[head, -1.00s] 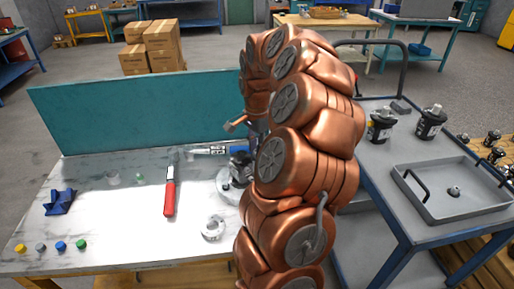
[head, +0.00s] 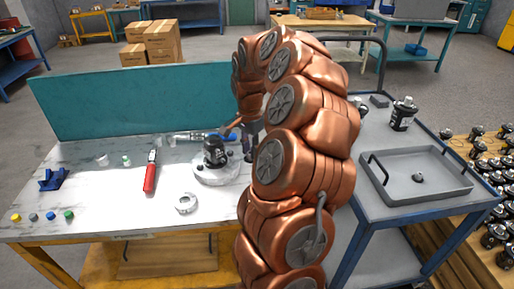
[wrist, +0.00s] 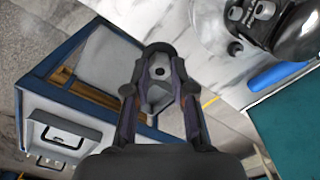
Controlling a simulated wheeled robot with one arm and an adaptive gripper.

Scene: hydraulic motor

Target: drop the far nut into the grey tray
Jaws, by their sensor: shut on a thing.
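My gripper (wrist: 160,58) is shut on a small grey nut (wrist: 158,71) between its fingertips in the wrist view. In the head view my gripper (head: 249,152) hangs just right of the black motor (head: 215,153), and the nut cannot be made out there. The motor stands on a round light base on the bench. A small dark nut-like part (wrist: 235,48) shows beside the motor in the wrist view. The grey tray (head: 394,196) lies on the trolley at the right, with a small dark nut (head: 418,178) inside it.
The bench (head: 110,214) holds a red-handled tool (head: 151,172), a pale ring (head: 186,203) and coloured caps. A teal panel (head: 130,105) backs it. The blue trolley (head: 372,217) also carries a black motor (head: 403,114). Many motors stand on a pallet (head: 480,150) at right.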

